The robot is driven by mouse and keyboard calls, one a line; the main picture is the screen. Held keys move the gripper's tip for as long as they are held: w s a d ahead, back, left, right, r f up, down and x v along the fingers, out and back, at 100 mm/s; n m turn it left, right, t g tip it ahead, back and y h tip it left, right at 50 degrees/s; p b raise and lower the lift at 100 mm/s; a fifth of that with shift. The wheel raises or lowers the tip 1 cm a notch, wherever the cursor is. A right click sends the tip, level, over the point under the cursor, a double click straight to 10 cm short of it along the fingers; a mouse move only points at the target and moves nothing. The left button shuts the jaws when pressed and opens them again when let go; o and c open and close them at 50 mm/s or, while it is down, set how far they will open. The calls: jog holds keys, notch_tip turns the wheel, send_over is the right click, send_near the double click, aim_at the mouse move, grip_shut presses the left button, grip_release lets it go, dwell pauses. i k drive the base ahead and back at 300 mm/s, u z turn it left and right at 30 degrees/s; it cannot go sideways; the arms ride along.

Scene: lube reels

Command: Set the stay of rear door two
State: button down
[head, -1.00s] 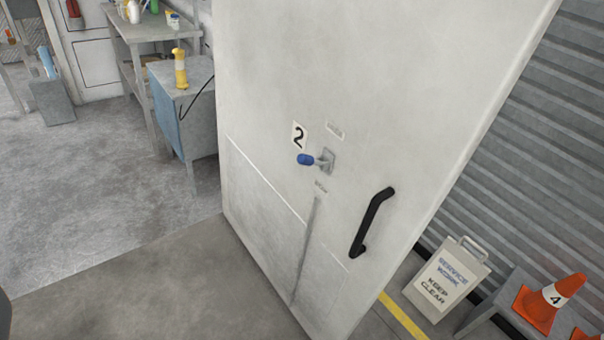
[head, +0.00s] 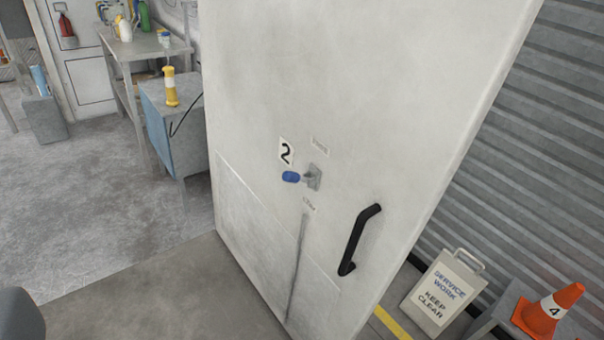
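Rear door two (head: 360,100) is a large pale grey door panel standing in the middle of the head view, with a "2" label (head: 287,151) on it. Beside the label is a small lever with a blue knob (head: 291,177) on a grey mount (head: 314,177). The lever points left. Small labels sit above and below it, too blurred to read surely. A dark vertical line (head: 298,265) runs down the door below the lever. A black pull handle (head: 360,240) is at the lower right.
At the right are a service sign (head: 440,290), an orange cone (head: 548,312) and a corrugated wall (head: 530,150). The floor at the left is clear.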

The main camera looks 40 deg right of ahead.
aim_at(289, 176)
jog(key=z, duration=0.05)
jog(key=i, duration=0.85)
jog(key=u, duration=0.1)
